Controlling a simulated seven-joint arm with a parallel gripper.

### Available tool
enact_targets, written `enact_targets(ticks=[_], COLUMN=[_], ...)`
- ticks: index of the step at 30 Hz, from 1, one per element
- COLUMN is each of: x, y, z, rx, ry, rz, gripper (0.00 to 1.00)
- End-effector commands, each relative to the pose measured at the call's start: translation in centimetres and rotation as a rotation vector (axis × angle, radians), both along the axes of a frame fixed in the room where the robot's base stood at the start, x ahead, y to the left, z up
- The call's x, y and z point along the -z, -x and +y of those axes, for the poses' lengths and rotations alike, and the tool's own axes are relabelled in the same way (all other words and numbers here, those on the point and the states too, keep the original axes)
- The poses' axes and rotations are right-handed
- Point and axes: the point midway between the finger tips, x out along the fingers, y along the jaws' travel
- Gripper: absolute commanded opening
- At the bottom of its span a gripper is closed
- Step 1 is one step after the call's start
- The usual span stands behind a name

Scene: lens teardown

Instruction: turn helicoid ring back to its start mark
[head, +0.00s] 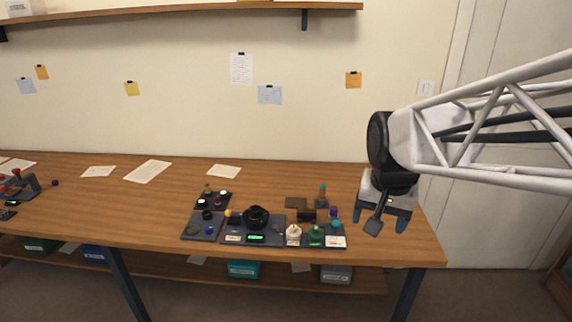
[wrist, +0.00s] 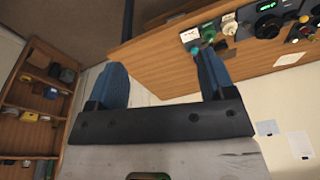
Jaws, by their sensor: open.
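A black round lens-like part (head: 256,216) stands on a dark base (head: 231,237) with a lit green display (head: 256,238). I take it to be the one with the helicoid ring; the ring's edge and any start mark are too small to make out. It also shows at the top right of the wrist view (wrist: 268,27). My gripper (head: 381,221) is open, with nothing seen between its blue fingers in the wrist view (wrist: 161,68). It hangs near the table's right end, well to the right of the lens part and apart from it.
A white piece (head: 293,234) and a green piece (head: 316,235) stand just right of the base. A small dark tray (head: 201,231) lies left of it, with small parts behind.

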Motion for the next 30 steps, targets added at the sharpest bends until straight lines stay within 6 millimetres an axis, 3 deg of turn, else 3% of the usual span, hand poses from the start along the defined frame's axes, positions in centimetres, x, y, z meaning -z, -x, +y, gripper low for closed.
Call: enact_targets(ticks=[15, 30], x=[1.3, 5.3], y=[-11.4, -21.4], z=[6.0, 13.6], rx=[0.174, 0.346], ry=[-0.035, -0.052], rz=[0.05, 0.097], gripper=[0.76, 0.76])
